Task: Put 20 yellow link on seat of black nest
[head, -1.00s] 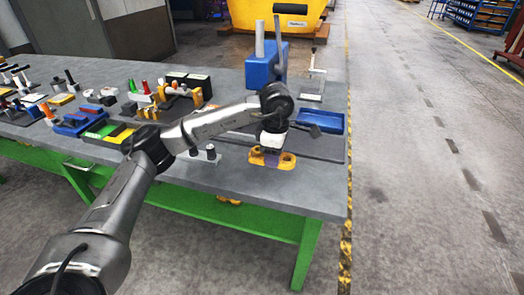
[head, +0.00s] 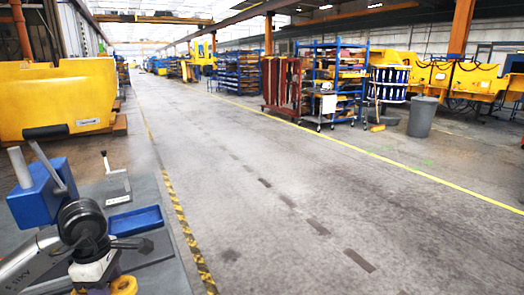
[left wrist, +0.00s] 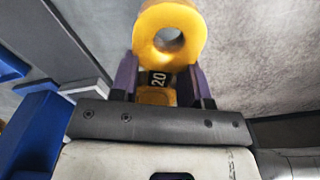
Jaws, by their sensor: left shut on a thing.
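The yellow link (left wrist: 168,14) has a round eye at its end and a black label reading 20, seen in the left wrist view. My left gripper (left wrist: 162,84) is shut on it, with purple fingers on both sides of its middle. In the head view a part of the yellow link (head: 125,285) shows at the bottom left, below my wrist; the fingers (head: 99,291) are partly cut off by the frame edge. I cannot make out the black nest in either current view. My right gripper is not in view.
A blue press (head: 36,198) with a black-gripped lever stands left of my wrist. A blue tray (head: 136,220) and a toggle clamp (head: 116,182) lie behind it on the bench. The bench's right edge borders an open floor with a yellow-black line (head: 186,232).

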